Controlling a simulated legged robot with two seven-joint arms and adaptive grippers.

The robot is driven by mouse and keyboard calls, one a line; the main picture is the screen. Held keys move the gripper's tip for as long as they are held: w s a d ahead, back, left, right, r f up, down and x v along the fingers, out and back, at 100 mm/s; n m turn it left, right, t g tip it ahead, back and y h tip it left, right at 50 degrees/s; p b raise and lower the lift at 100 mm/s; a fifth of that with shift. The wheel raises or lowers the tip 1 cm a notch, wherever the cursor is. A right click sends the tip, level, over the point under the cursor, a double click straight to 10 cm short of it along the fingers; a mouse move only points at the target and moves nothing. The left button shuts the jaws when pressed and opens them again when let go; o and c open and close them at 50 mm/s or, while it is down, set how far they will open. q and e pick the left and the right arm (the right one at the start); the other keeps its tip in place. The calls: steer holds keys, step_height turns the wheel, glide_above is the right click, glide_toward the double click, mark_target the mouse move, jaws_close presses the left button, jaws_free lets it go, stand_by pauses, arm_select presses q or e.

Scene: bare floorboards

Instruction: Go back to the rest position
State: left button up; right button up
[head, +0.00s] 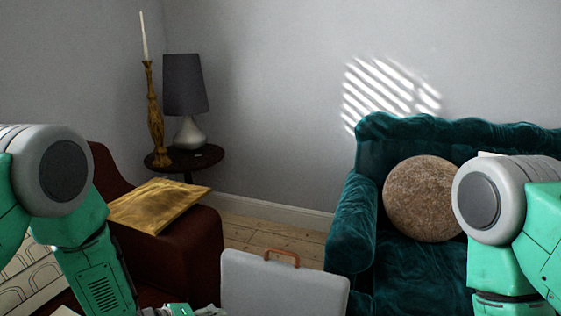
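My two green and grey arms enter at the left and right edges. A piece of what looks like my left gripper (183,311) shows at the bottom edge; its fingers are cut off, so its opening cannot be told. It is just left of a pale grey case (285,289) with a brown handle, which stands upright at the bottom centre. Whether they touch cannot be told. My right gripper is out of view, below the frame.
A dark red armchair (190,250) with a gold cushion (158,204) is at left. A round side table (184,160) holds a lamp (186,90) and a candlestick (153,115). A teal sofa (352,225) with a round cushion (422,198) is at right. Floorboards (270,235) show between them.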

arm_select(q)
steer(key=s+a+f+m+g+y, duration=0.1)
steer(key=s+a, duration=0.3)
steer(key=s, duration=0.7)
steer(key=s+a+f+m+g+y+p, duration=0.1)
steer(key=s+a+f+m+g+y, duration=0.1)
steer(key=s, duration=0.9)
steer(key=s+a+f+m+g+y+p, duration=0.1)
steer(key=s+a+f+m+g+y, duration=0.1)
steer(key=s, duration=0.9)
steer(key=a+m+g+y, duration=0.1)
steer(key=a+m+y, duration=0.1)
steer(key=a+y, duration=0.1)
steer(key=shift+a+m, duration=0.4)
steer(key=shift+a, duration=0.45)
